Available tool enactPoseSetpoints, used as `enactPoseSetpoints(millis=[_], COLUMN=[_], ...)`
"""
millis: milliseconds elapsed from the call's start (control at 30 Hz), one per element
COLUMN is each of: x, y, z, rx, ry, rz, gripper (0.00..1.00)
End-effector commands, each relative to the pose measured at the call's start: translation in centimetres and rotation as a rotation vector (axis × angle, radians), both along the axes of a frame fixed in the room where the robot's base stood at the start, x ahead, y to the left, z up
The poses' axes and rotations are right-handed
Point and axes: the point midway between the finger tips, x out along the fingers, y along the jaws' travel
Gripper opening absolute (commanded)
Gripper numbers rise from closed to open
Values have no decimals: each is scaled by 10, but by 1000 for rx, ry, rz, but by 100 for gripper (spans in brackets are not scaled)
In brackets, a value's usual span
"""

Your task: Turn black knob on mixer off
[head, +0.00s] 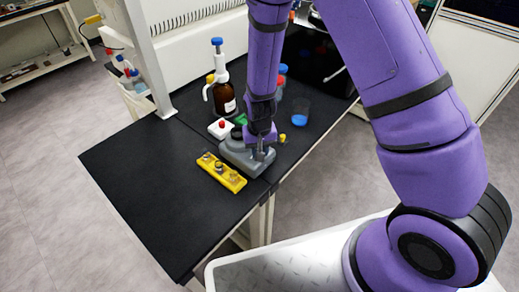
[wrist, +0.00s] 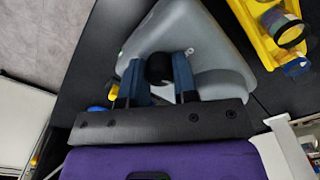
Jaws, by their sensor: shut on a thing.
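The grey mixer (head: 238,157) stands on the black bench, and its grey body also fills the upper middle of the wrist view (wrist: 210,40). My gripper (head: 262,150) reaches down onto the mixer's front right part. In the wrist view the two blue fingers of my gripper (wrist: 160,75) stand on either side of the black knob (wrist: 159,67) and are shut on it. The knob's pointer or marking cannot be made out. In the head view my gripper hides the knob.
A yellow rack (head: 221,172) with small items lies just in front of the mixer. A brown bottle (head: 225,100) and a white box with a red button (head: 221,128) stand behind. A beaker with blue contents (head: 300,117) is to the right. The bench's left front (head: 150,190) is clear.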

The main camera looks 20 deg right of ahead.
Motion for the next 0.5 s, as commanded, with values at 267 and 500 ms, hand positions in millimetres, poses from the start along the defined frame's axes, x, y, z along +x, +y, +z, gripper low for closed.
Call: enactPoseSetpoints(millis=[267,500], x=[0,0], y=[0,0], z=[0,0], rx=[1,1], ry=[1,0], rz=[262,471], gripper=[3,3])
